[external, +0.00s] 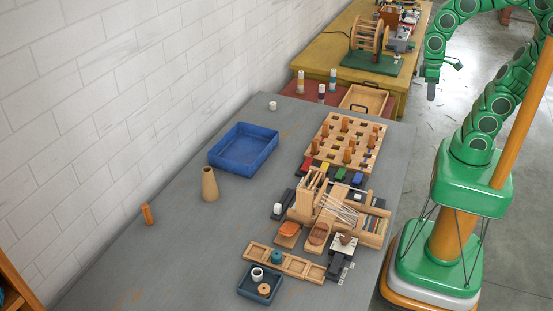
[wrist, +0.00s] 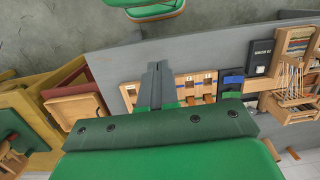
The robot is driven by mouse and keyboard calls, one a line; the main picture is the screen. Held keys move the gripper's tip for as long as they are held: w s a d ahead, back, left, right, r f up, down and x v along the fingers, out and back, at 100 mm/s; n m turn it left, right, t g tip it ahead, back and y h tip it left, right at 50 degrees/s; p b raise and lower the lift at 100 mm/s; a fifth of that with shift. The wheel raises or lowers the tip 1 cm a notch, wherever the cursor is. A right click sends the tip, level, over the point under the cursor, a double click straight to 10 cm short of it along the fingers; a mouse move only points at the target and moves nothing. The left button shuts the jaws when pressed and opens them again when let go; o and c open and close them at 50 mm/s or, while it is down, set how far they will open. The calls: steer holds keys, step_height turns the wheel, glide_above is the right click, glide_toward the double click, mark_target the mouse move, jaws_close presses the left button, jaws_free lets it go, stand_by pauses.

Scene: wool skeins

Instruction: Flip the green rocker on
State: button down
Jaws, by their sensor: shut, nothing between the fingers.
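The green rocker (external: 340,173) is in the row of coloured rockers on the grey table, between the yellow rocker (external: 324,168) and the blue rocker (external: 357,179). It is small, and I cannot tell which way it is tilted. In the wrist view a green piece beside the blue one appears to be this rocker (wrist: 232,95), partly hidden by my gripper's body. My gripper (external: 431,92) is shut and empty, up beyond the table's right edge and well apart from the rockers. Its closed dark fingers (wrist: 155,72) also show in the wrist view.
The wooden pegboard (external: 359,147) lies behind the rockers, and the small loom (external: 337,212) stands in front of them. A yellow bench (external: 330,53) stands beyond the table.

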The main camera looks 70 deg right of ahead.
steer(key=w+a+f+t+y, duration=0.15)
steer(key=w+a+f, duration=0.25)
steer(key=w+a, duration=0.8)
steer(key=y, duration=0.2)
glide_above(339, 176)
steer(key=d, duration=0.6)
step_height(339, 176, down, 7)
steer(key=shift+a, duration=0.25)
steer(key=shift+x, duration=6.95)
steer(key=shift+d, duration=0.15)
